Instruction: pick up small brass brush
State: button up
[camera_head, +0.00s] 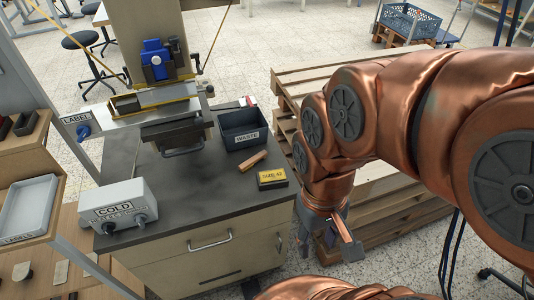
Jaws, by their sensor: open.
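A small brown oblong piece (253,160) with a pale top lies on the dark bench top, in front of the waste bin. It may be the small brass brush, but its bristles cannot be made out. My gripper (338,238) hangs at the end of the copper-coloured arm, to the right of the bench's front right corner and apart from the brown piece. Its fingers are open. An orange-brown strip shows at the gripper; I cannot tell whether it is part of the gripper.
A black waste bin (240,128), a black and yellow box (272,179) and a grey control box (118,206) stand on the bench (185,190). The stamping press (160,95) stands at the back. Wooden pallets (385,213) lie right of the bench. The bench's front middle is clear.

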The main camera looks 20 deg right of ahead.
aim_at(248, 165)
jog(key=k, duration=0.5)
jog(key=z, duration=1.1)
jog(key=i, duration=1)
jog(key=u, duration=2.95)
